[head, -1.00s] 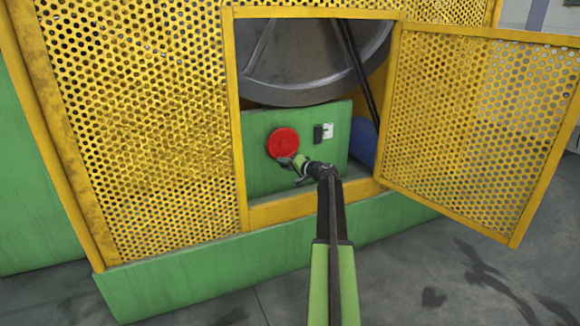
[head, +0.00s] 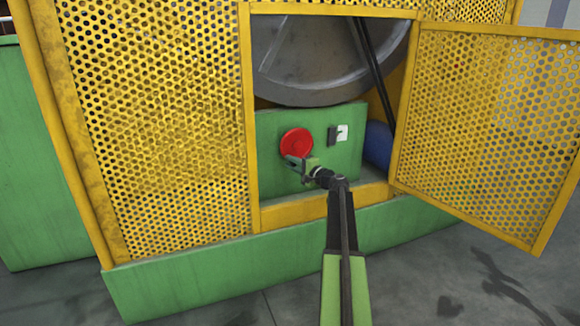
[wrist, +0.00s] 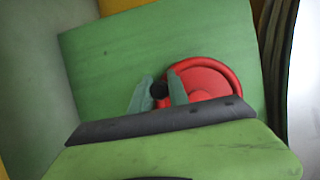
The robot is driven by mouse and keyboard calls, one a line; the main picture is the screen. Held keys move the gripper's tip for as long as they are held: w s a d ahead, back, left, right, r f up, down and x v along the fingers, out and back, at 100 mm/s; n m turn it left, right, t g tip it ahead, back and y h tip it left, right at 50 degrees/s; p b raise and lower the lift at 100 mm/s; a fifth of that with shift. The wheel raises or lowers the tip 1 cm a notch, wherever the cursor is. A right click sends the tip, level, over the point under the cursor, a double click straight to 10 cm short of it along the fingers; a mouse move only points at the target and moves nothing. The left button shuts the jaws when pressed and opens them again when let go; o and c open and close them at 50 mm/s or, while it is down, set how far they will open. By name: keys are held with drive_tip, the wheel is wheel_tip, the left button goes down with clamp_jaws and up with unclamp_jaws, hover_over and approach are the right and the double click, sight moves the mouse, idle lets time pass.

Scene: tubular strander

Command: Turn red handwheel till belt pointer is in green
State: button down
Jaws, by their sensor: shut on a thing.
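The red handwheel (head: 297,142) is mounted on a green panel (head: 275,180) inside the open guard. My gripper (head: 298,165) is at the wheel's lower edge. In the wrist view the red handwheel (wrist: 205,80) is partly behind the right finger and my own dark wrist part. My gripper (wrist: 158,88) is shut on the wheel's dark knob (wrist: 158,90), with one finger on each side. A small dark and white fitting (head: 338,134) sits right of the wheel. I cannot make out a pointer or a green zone on it.
A yellow perforated door (head: 470,130) stands open on the right. A yellow frame (head: 252,120) borders the opening. A large grey wheel (head: 320,60) and a dark belt (head: 375,70) are above the panel. A blue cylinder (head: 378,145) is behind at right.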

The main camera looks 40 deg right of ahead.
drive_tip(key=shift+s+a, duration=0.1)
drive_tip(key=shift+s, duration=0.05)
drive_tip(key=c, duration=1.3)
unclamp_jaws()
drive_tip(key=shift+o, duration=0.2)
drive_tip(key=s+d, duration=0.1)
drive_tip(key=s, duration=1.6)
drive_tip(key=shift+s+d, duration=0.15)
drive_tip(key=shift+d, duration=0.1)
